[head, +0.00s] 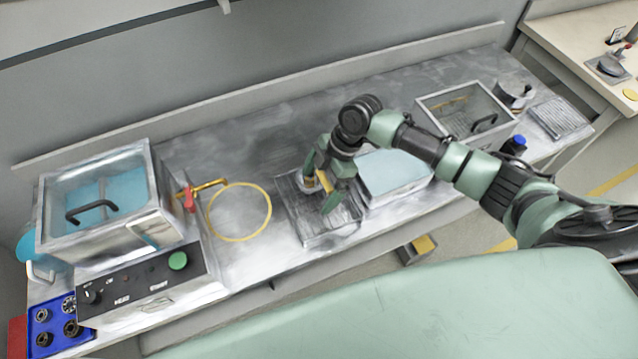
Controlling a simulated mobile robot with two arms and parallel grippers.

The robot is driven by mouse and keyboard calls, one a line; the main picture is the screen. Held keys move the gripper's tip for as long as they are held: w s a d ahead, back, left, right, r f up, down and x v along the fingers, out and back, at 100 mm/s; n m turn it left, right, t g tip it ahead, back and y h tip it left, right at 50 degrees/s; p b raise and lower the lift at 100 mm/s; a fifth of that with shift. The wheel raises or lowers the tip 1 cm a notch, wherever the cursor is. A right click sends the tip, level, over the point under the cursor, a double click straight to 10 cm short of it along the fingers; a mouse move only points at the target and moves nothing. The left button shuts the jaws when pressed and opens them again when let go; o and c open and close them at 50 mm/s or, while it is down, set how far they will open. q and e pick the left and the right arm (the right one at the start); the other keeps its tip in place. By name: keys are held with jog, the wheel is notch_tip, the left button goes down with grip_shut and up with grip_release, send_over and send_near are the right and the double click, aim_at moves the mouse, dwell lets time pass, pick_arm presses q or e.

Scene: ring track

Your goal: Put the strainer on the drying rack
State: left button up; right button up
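My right gripper (322,187) is over the middle of the metal counter, pointing down, with its two green fingers spread apart. A small yellow and white piece (324,181) shows between the fingers; I cannot tell whether they touch it. Below is a grey wire-mesh rack or tray (315,225), partly hidden by the gripper. A second ribbed metal rack (562,118) lies flat at the counter's right end. I cannot tell which is the drying rack, and I cannot clearly make out the strainer. My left gripper is not in view.
A lidded blue-filled tank (105,200) stands at left, beside a brass tap and yellow ring (240,212). A pale blue tray (395,173) adjoins the mesh rack. A clear-lidded box (466,112) and a blue-capped bottle (514,145) stand at right. The rear counter is clear.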

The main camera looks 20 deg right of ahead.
jog(key=b+v, duration=0.2)
jog(key=v, duration=1)
jog(key=shift+r, duration=0.2)
jog(key=shift+f, duration=0.15)
